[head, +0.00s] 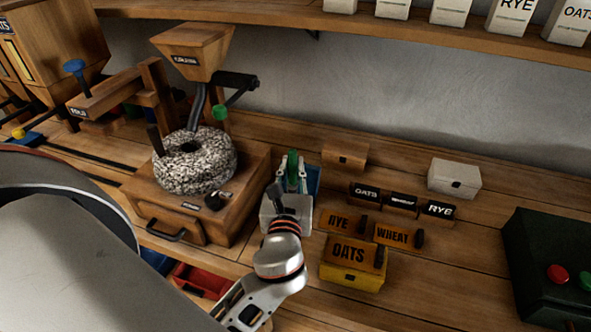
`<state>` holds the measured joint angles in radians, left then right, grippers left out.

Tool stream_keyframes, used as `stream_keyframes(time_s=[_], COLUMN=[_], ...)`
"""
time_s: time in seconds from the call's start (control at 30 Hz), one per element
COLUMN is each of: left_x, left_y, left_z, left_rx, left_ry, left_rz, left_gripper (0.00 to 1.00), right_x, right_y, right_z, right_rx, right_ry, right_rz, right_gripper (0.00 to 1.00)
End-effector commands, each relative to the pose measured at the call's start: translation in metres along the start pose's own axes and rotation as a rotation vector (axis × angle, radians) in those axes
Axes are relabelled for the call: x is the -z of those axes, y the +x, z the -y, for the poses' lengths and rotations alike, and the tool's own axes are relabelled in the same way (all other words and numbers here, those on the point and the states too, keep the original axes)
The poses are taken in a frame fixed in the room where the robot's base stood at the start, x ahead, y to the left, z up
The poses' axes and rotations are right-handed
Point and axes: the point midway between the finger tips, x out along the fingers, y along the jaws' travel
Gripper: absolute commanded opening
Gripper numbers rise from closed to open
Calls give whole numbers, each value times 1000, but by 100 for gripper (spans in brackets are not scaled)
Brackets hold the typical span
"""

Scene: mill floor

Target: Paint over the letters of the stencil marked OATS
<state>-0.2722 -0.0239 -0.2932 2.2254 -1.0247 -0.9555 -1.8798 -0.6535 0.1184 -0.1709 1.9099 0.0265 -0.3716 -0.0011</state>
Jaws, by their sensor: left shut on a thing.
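The stencil marked OATS (348,253) is a wooden plate with dark letters, lying on top of a yellow block (350,281) at centre right. A small dark handle stands at its right end. My left gripper (292,171) is behind and left of the stencil, apart from it. It is shut on a narrow green thing (292,158), mostly hidden by the fingers, so I cannot tell whether it is a brush. Beside the fingers a blue container (314,181) shows partly. My right gripper is not in view.
The RYE stencil (338,221) and WHEAT stencil (392,236) lie just behind. Dark label plates OATS (365,192) and RYE (438,209) stand farther back. A stone mill (195,165) is at left, a dark box with buttons (550,265) at right. Bench is clear between stencils and box.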

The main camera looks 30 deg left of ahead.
Motion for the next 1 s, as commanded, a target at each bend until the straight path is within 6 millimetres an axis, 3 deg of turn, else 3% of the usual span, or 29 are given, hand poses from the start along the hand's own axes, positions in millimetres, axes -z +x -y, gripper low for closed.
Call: stream_keyframes(time_s=[0.33, 0.7, 1.0], left_x=[8, 49, 61], left_y=[0, 0, 0], left_z=[-1, -1, -1], left_rx=[-12, -11, -11], left_ry=[-6, -5, -5], left_rz=[-3, -5, -4], left_gripper=[0, 0, 0], right_x=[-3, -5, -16], right_y=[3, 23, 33], right_z=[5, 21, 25], right_rx=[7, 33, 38], right_ry=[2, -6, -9], right_rz=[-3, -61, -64], right_gripper=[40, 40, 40])
